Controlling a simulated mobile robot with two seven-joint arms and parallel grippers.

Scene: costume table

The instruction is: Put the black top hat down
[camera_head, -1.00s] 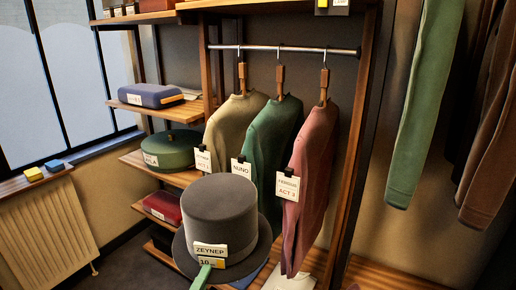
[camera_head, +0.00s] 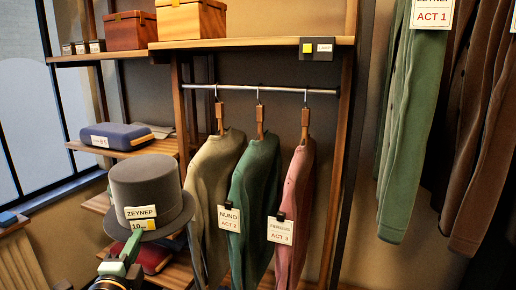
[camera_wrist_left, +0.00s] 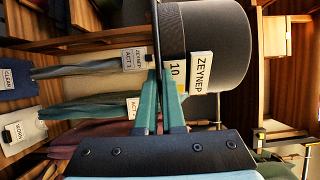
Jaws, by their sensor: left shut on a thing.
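The black top hat (camera_head: 145,182), dark grey in this light, is upright at the lower left of the head view, in front of the shelves. A "ZEYNEP" label and a small "10" tag are on its front. My left gripper (camera_head: 131,250) is shut on the front of its brim from below and holds it in the air. In the left wrist view, the green fingers (camera_wrist_left: 160,92) pinch the brim, and the hat's crown (camera_wrist_left: 222,35) shows at the upper right. My right gripper is not in view.
A blue case (camera_head: 112,138) lies on a left shelf. Brown boxes (camera_head: 190,20) stand on the upper shelf. Tagged tops hang from a rail (camera_head: 260,88) right of the hat. A red case (camera_head: 152,257) sits low behind the hat. Long green and brown garments (camera_head: 425,130) hang at right.

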